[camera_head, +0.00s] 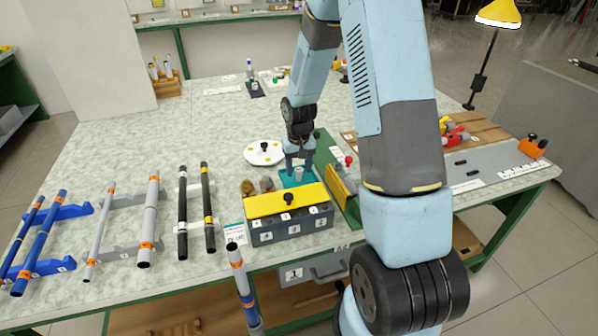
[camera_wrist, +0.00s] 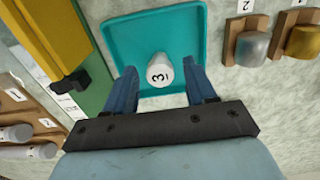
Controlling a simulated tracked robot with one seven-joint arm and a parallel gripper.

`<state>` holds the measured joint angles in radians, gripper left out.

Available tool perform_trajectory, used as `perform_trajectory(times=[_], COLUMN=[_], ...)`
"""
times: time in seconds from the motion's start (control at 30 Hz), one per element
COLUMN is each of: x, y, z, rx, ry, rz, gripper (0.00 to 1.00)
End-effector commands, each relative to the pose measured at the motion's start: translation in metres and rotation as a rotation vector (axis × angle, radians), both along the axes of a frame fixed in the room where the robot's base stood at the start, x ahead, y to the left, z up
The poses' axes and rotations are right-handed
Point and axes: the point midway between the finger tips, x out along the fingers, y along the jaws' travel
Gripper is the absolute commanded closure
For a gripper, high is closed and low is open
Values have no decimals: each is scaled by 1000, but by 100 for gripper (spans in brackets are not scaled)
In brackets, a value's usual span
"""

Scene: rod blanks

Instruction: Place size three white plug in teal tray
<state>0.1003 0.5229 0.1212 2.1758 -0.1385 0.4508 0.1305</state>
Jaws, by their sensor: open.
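The white plug marked 3 (camera_wrist: 159,69) stands in the teal tray (camera_wrist: 120,35), in from the tray's near edge in the wrist view. In the head view the plug (camera_head: 298,173) shows as a small pale shape over the teal tray (camera_head: 287,182). My gripper (camera_wrist: 160,90) is open, with one blue finger on each side of the plug and a visible gap to each. In the head view my gripper (camera_head: 299,165) points down over the tray.
A grey box with a yellow top (camera_head: 288,201) stands in front of the tray. Metal plugs (camera_wrist: 251,48) on wooden holders sit close by. A green and yellow fixture (camera_head: 341,187) stands to the right. Rods (camera_head: 150,220) lie on racks at left.

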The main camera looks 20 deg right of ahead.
Motion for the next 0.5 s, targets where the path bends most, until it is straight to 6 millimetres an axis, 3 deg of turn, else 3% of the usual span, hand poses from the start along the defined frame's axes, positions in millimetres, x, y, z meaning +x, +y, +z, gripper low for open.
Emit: perform_trajectory(times=[0.3, 0.5], x=[1, 1], y=[0, 0], z=[59, 87], rx=[-1, 0], ry=[-5, -4], rz=[0, 2], gripper=[44, 44])
